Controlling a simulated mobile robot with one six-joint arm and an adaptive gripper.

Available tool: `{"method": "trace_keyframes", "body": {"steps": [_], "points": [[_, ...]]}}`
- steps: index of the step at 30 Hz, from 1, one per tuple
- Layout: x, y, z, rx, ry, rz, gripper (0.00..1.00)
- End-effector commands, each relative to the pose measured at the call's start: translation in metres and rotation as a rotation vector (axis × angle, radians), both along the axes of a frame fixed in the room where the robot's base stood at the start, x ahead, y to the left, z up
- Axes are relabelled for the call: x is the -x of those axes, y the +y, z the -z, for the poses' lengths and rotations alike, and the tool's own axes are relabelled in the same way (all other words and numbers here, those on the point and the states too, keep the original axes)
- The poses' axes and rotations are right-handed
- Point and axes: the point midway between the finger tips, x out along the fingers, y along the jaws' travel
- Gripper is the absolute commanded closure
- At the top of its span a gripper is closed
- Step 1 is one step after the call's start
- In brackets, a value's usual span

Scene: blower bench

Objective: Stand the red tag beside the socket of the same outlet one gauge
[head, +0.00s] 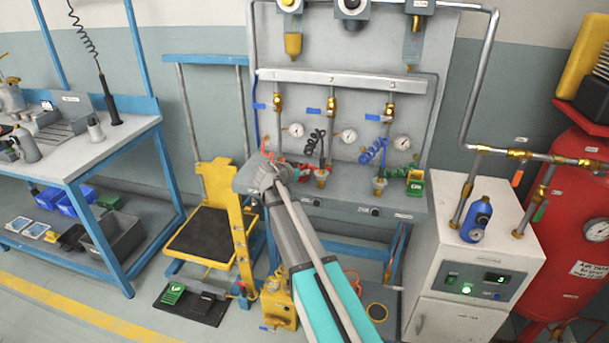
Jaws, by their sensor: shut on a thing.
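My gripper (262,165) is at the left end of the grey panel bench, in front of outlet one. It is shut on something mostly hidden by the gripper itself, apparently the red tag. A thin red shape (268,152) shows just above the fingers; I cannot tell whether it is the tag or a red coiled hose behind. Outlet one's gauge (297,129) is on the panel, right of and above the gripper. Outlet one's socket is hidden behind the gripper. The brass sockets of outlet two (321,178) and outlet three (380,187) stand to the right.
A black coil (315,142) and a blue coil (373,151) hang at the other outlets. A yellow frame (239,240) stands left below the gripper. A white cabinet (470,250) and red tank (580,190) are right.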

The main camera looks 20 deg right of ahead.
Motion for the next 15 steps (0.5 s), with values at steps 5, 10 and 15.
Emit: {"method": "trace_keyframes", "body": {"steps": [5, 10, 15], "points": [[0.0, 0.0, -0.0005, 0.0, 0.0, 0.0, 1.0], [0.0, -0.0001, 0.0016, 0.0, 0.0, 0.0, 1.0], [0.0, -0.0002, 0.0022, 0.0, 0.0, 0.0, 0.7]]}}
